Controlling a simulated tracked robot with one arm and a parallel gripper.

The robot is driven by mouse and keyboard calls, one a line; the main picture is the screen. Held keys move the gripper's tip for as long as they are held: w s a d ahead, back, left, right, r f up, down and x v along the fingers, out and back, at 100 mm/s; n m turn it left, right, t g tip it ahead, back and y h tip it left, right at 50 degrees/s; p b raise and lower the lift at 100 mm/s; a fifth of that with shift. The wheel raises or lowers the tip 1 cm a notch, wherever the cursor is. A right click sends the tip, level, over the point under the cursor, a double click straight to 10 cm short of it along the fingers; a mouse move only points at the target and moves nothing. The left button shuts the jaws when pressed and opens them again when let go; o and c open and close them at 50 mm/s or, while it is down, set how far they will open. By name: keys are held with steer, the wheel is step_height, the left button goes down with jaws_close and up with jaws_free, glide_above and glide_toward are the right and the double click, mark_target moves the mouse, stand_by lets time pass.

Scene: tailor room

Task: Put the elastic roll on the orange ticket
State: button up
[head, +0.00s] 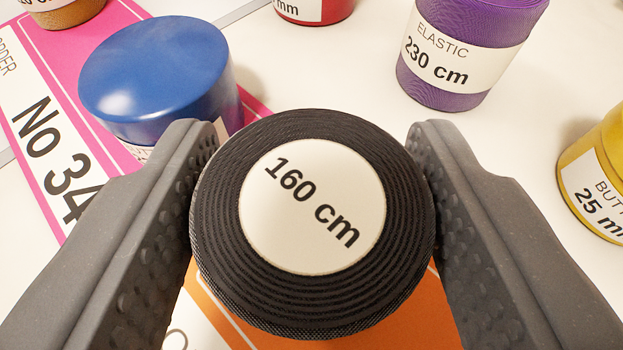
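A black elastic roll (312,222) has a round cream label reading "160 cm" on its top. It is upright between the two fingers of my gripper (312,215), which press against its left and right sides with no gap showing. The orange ticket (385,322) shows below and behind the roll at the bottom of the view. The roll hides most of it, and I cannot tell whether the roll rests on it or hangs just above. A purple elastic roll (465,50) labelled "230 cm" stands at the upper right.
A pink ticket (75,110) marked "No 34" lies at the left, with a blue-lidded container (160,80) on it. A yellow button container (600,175) stands at the right, a red one (314,10) at the top. White table (520,160) is bare between them.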

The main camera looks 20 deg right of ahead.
steer(key=shift+o, duration=1.2)
steer(key=shift+r, duration=0.2)
steer(key=p+v, duration=0.2)
steer(key=v, duration=1)
